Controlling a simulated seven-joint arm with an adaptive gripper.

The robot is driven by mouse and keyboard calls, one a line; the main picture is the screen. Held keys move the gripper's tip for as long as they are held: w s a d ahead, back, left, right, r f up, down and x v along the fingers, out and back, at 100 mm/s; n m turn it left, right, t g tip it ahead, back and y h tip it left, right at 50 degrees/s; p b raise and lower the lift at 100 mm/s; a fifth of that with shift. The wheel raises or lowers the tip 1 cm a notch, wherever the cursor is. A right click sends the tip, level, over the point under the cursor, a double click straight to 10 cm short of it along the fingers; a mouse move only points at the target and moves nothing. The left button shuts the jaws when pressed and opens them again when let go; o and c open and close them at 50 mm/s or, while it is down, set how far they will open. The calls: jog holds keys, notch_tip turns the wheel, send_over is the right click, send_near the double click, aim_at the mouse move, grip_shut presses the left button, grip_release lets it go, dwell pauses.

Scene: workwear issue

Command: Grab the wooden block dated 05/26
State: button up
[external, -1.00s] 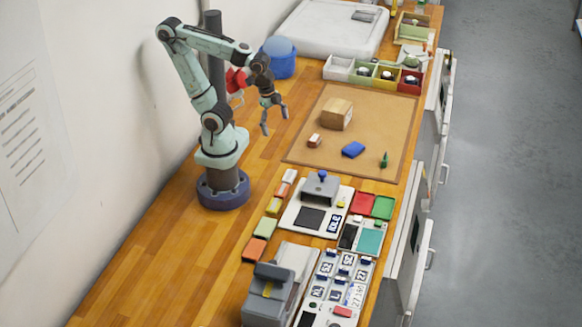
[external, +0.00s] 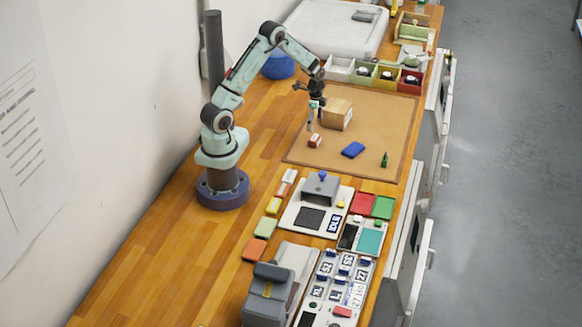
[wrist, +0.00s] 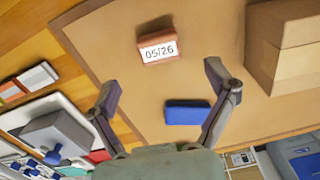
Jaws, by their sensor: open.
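The wooden block (wrist: 158,47) is small and reddish-brown, with a white label reading 05/26. It lies on the brown mat (external: 290,155), and it also shows in the external view (external: 314,141). My gripper (wrist: 163,84) is open and empty, its two fingers spread wide. In the wrist view the block lies beyond the fingertips, roughly between their lines. In the external view my gripper (external: 312,120) hangs just above and behind the block, apart from it as far as I can tell.
A cardboard box (external: 337,114) stands close to the right of the block. A blue item (external: 353,149) and a small green piece (external: 384,159) lie on the mat. Colored bins (external: 385,78) stand behind it. The mat's front left is clear.

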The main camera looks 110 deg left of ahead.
aim_at(315, 138)
notch_tip(315, 138, down, 6)
dwell(0.4)
jog(key=c, duration=1)
